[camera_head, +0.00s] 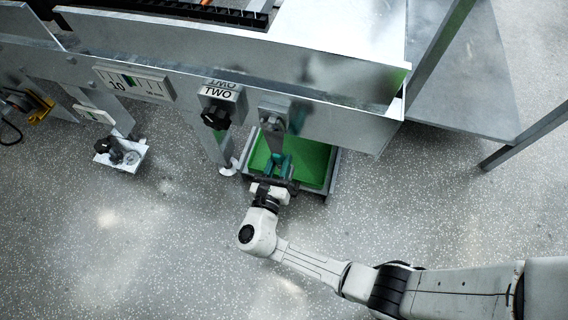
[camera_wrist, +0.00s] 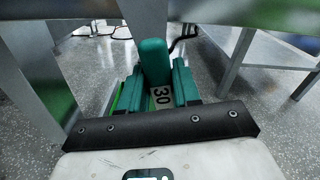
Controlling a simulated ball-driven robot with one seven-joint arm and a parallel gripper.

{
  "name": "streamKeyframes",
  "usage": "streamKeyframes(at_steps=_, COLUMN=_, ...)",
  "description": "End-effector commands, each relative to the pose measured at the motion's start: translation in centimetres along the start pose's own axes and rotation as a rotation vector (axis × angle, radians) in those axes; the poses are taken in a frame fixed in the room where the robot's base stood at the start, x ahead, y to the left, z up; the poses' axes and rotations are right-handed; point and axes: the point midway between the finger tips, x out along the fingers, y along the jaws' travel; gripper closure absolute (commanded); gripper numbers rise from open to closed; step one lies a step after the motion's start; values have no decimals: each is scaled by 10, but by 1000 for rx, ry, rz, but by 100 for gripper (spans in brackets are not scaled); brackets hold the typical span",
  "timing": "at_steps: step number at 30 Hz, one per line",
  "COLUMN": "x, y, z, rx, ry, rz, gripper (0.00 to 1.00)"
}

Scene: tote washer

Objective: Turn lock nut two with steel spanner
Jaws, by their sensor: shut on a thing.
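A grey steel spanner (camera_head: 273,143) stands almost upright in the head view, below a grey bracket (camera_head: 276,108) on the machine's front rail. Its upper end overlaps a dark round part at the bracket; whether it sits on a nut there I cannot tell. My gripper (camera_head: 275,165) is shut on the spanner's lower part.
A green-floored tray (camera_head: 315,160) lies under the rail behind my gripper. A metal table (camera_head: 470,80) stands at right. A small white plate with a black knob (camera_head: 121,154) is at left. The speckled floor in front is clear.

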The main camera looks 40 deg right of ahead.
Motion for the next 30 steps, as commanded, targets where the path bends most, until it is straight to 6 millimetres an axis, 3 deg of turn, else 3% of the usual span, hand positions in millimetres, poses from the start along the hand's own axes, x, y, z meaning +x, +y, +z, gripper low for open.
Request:
streamKeyframes(at_steps=14, x=0, y=5, z=0, rx=40, ry=-1, rz=0, gripper=100)
streamKeyframes(at_steps=30, x=0, y=24, z=4, rx=194, ry=-1, rz=0, gripper=100)
